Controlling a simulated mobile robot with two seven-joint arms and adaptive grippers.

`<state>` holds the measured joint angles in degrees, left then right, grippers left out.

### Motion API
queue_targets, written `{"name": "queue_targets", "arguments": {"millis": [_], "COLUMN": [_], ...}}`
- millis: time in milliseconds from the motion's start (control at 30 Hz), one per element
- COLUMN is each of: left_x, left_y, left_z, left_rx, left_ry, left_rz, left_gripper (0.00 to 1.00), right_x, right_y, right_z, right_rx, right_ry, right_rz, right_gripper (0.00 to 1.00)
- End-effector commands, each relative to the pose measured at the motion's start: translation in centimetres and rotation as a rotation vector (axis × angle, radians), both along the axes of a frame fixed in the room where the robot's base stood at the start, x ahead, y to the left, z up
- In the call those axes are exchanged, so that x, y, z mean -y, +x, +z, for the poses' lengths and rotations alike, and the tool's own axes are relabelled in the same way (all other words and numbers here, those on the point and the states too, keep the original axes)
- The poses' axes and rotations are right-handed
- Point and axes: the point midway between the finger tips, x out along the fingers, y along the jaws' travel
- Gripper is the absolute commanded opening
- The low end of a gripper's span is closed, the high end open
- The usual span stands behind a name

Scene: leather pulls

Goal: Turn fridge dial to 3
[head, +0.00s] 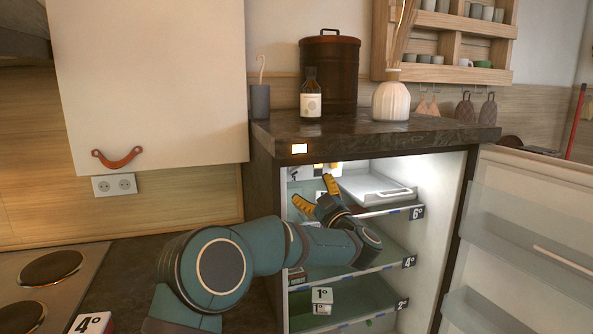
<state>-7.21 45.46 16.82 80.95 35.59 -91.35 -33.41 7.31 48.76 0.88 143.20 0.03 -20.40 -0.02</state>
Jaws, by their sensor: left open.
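The open fridge (432,215) stands under the dark countertop, with a lit interior and several shelves. Shelf edges carry tags: a 6° tag (416,212), a 4° tag (409,262) and a 3° tag (402,304). A small white and yellow part (331,168) shows at the top left inside the fridge; I cannot tell whether it is the dial, and no dial setting is readable. My left gripper (317,195) is open and empty, its yellow-padded fingers at the upper left of the fridge opening, just below that part. My right gripper is out of view.
The fridge door (530,235) stands open at right. A white tray (375,188) lies on the top shelf, and a 1° block (321,296) sits lower. A brown canister (330,75), bottle (311,95) and white vase (391,100) stand on the countertop (375,140).

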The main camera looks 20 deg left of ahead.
Motion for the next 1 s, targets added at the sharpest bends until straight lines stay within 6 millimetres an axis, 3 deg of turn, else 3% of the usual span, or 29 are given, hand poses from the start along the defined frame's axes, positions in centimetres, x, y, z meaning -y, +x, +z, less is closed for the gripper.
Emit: {"name": "queue_targets", "arguments": {"millis": [400,933,967,1000], "left_x": [-5.2,-6.4,-6.4,-6.4], "left_y": [5.0,6.2,6.2,6.2], "left_z": [2.4,3.1,3.1,3.1], "left_rx": [0.000,0.000,0.000,0.000], "left_ry": [0.000,0.001,0.001,0.001], "left_rz": [0.000,-0.002,-0.002,-0.002], "left_gripper": [0.69,0.69,0.67,0.53], "right_x": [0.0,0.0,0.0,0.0], "right_y": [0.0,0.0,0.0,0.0], "right_z": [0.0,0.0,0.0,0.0], "right_rx": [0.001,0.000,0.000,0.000], "right_ry": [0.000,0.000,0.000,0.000], "right_rz": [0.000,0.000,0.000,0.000], "right_gripper": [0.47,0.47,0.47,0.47]}}
